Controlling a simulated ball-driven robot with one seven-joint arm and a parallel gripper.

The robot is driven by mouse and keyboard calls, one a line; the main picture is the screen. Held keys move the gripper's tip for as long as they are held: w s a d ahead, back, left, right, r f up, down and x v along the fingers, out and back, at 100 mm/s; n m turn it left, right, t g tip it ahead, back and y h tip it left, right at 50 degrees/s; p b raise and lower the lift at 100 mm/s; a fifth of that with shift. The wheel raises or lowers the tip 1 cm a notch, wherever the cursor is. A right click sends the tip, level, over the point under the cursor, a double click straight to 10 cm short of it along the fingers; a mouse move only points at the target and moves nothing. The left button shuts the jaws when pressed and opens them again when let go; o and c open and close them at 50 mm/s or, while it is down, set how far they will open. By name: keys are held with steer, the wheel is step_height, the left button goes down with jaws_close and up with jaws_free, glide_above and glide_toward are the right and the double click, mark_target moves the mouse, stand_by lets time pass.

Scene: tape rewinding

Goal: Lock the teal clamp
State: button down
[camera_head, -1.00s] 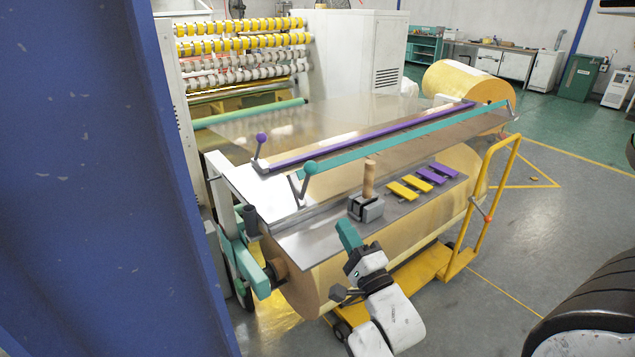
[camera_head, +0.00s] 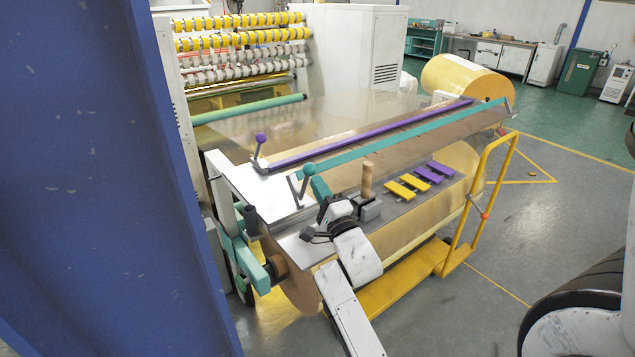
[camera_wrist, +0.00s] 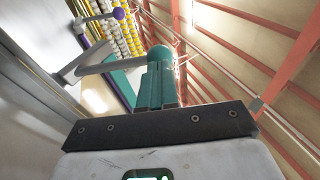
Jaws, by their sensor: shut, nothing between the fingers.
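The teal clamp is a long teal bar (camera_head: 410,137) across the web, with a grey lever ending in a teal ball knob (camera_head: 308,169) at its near left end. The lever stands raised. My gripper (camera_head: 316,181) is shut and empty, its teal fingers just below and right of the knob. In the wrist view my gripper's fingers (camera_wrist: 157,82) point up at the knob (camera_wrist: 160,53), which sits just beyond their tips. The grey lever (camera_wrist: 108,66) runs left from it. Whether the fingers touch the knob cannot be told.
The purple clamp bar (camera_head: 370,135) with its purple knob (camera_head: 260,138) lies behind the teal one. A wooden-handled tool (camera_head: 367,182) stands close right of my gripper. Yellow strips (camera_head: 413,182) and purple strips (camera_head: 442,169) lie further right. A blue post (camera_head: 90,180) blocks the left.

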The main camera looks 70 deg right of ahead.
steer(key=shift+w+d+r, duration=0.15)
steer(key=shift+w+d, duration=0.15)
steer(key=shift+w, duration=0.05)
